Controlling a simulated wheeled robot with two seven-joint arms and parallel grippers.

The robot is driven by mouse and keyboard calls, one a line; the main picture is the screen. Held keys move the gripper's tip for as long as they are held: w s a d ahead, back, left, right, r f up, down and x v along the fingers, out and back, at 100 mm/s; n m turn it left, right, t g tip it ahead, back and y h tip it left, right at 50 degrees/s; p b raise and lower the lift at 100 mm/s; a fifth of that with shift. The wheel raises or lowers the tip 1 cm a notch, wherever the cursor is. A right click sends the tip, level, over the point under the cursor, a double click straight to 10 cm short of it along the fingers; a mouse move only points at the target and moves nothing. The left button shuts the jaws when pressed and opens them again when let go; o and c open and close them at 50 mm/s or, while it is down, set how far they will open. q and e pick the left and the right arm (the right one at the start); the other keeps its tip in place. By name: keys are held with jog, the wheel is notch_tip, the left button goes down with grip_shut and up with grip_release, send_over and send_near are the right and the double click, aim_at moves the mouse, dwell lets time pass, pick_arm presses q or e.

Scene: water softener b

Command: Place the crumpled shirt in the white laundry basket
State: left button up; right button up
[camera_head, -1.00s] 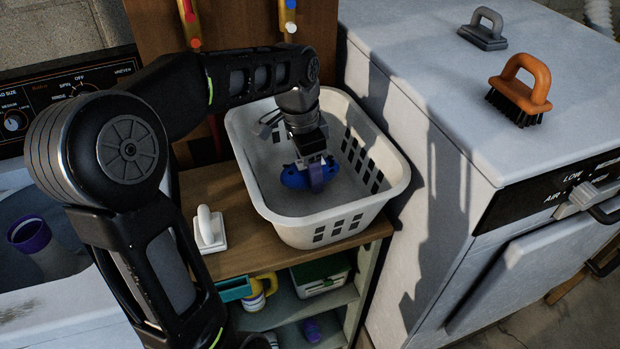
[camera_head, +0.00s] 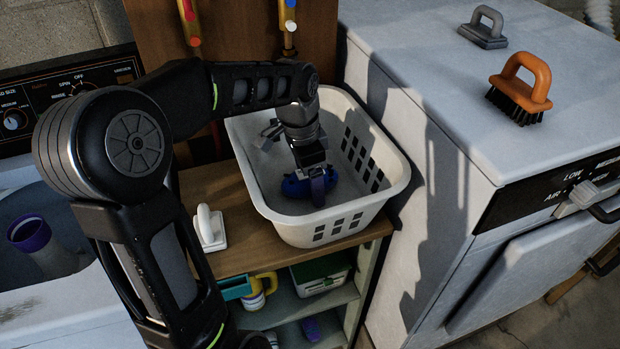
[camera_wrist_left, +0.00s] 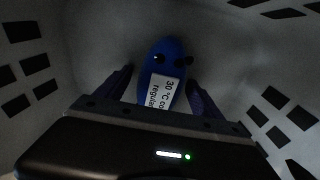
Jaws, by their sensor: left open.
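The blue crumpled shirt (camera_head: 293,188) lies inside the white laundry basket (camera_head: 300,236), on its floor as far as I can tell. In the left wrist view the shirt (camera_wrist_left: 168,62) is a small blue bundle with a white label reading "30 °C" and dark round spots. My left gripper (camera_head: 318,190) reaches down into the basket over the shirt and partly hides it. Its two fingers stand apart on either side of the shirt in the left wrist view (camera_wrist_left: 160,80), with gaps showing. My right gripper is out of view.
The basket stands on a wooden shelf unit (camera_head: 240,245) beside a white brush-like item (camera_head: 209,228). A white dryer (camera_head: 420,200) rises close on the right, with an orange brush (camera_head: 522,88) on top. A washer with a purple cup (camera_head: 30,235) is at left.

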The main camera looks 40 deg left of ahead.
pick_arm(q)
jog(key=shift+r, duration=0.1)
jog(key=r, duration=0.8)
jog(key=s+r, duration=0.1)
jog(key=r, duration=0.3)
jog(key=shift+s+a, duration=0.1)
jog(key=shift+a, duration=0.25)
